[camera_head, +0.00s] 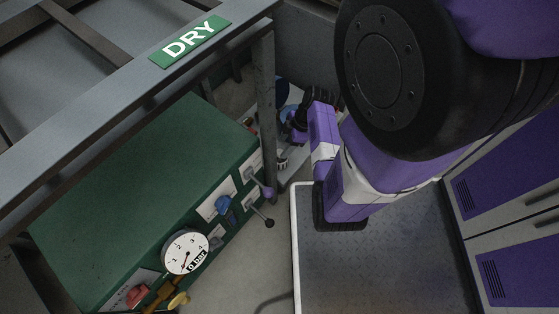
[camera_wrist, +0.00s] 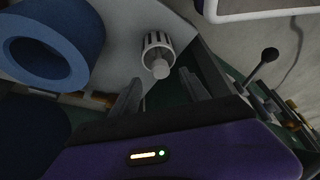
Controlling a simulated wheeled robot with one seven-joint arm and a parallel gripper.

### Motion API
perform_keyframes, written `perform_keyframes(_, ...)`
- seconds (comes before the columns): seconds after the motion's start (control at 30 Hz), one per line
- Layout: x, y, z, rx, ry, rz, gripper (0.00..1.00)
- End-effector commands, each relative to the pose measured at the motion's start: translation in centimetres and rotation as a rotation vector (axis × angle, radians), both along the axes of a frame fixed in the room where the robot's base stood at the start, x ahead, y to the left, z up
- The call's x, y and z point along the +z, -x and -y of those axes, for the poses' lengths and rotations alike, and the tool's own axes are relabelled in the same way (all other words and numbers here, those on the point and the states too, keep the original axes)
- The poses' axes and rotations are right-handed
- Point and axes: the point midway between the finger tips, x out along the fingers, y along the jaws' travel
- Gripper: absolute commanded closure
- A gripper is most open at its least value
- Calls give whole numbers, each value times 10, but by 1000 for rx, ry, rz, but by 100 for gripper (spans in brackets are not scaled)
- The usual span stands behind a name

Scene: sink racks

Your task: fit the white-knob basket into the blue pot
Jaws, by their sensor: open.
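The basket with a white knob (camera_wrist: 160,68) shows in the wrist view, a small slotted white cylinder on a pale surface. It lies just beyond and between the fingertips of my gripper (camera_wrist: 160,88), which is open and empty. I cannot tell how far the fingers are from it. The blue pot (camera_wrist: 60,14), a thick-walled round vessel with its mouth towards the camera, is at the upper left of the wrist view. In the head view my gripper (camera_head: 293,127) is partly hidden by my arm, and a bit of the pot (camera_head: 289,112) shows behind it.
A green cabinet (camera_head: 130,165) with a gauge (camera_head: 186,251) and levers stands left of my gripper. A grey post (camera_head: 264,110) of the rack marked DRY (camera_head: 190,41) rises close beside it. A black-knobbed lever (camera_wrist: 262,66) is at the wrist view's right.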

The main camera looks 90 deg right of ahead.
Motion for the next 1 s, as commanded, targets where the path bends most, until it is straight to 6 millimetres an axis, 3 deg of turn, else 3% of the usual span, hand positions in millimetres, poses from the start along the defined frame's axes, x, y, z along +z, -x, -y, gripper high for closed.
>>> perform_keyframes(0.3, -42, -15, -3, 0, -1, -1, 46)
perform_keyframes(0.57, -43, -16, -3, 0, 1, -1, 46)
perform_keyframes(0.83, -43, -16, -3, 0, 0, -1, 99)
perform_keyframes(1.0, -43, -16, -3, 0, 0, -1, 100)
